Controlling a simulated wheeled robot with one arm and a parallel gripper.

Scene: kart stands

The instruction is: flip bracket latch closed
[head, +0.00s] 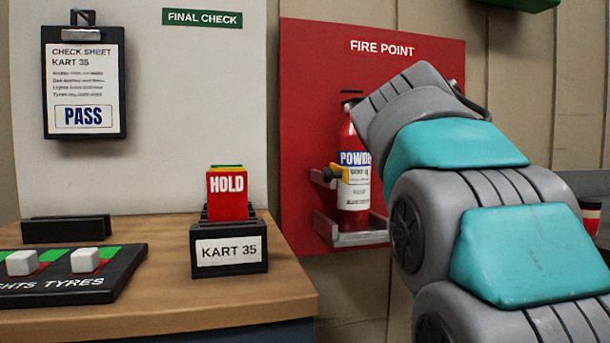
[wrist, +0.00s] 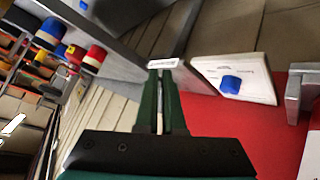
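The red fire extinguisher (head: 352,192), with a white and blue powder label, stands upright in a grey metal bracket (head: 352,238) on the red fire point board. A yellow latch with a dark end (head: 338,174) lies across the extinguisher's left front, at the height of the bracket's upper arm. My arm covers the right side of the extinguisher and bracket, and hides my gripper in the head view. In the wrist view my gripper (wrist: 162,72) has its dark green fingers together with only a thin slit between them, holding nothing I can see. The latch is not clear there.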

